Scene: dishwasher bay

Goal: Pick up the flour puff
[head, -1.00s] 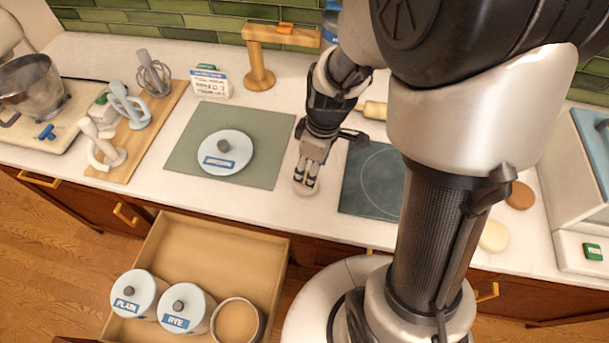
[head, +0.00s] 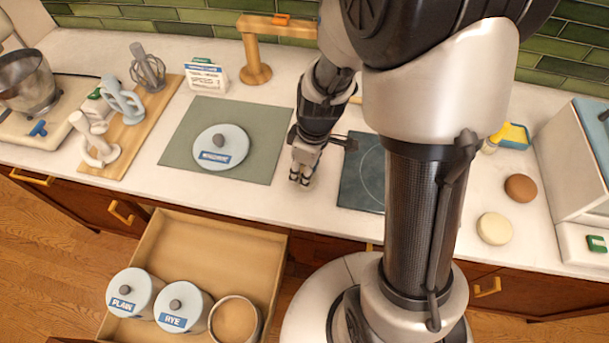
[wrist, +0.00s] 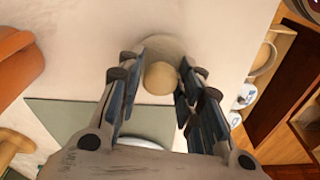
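The flour puff, a pale beige disc (wrist: 168,46) with a round knob (wrist: 160,77), shows in the wrist view on the white counter. My gripper (wrist: 161,62) is over it, with its fingers spread on either side of the knob. I see no clear grip on the knob. In the head view my gripper (head: 300,180) points down at the counter, between the green mat and the dark board; it mostly hides the puff there.
A lid (head: 221,147) lies on the green mat (head: 184,158). The dark board (head: 360,178) is to the right. An open drawer (head: 215,237) below holds canisters marked PLAIN (head: 133,291) and RYE (head: 184,306), and an open canister (head: 234,320). A wooden stand (head: 255,55) is behind.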

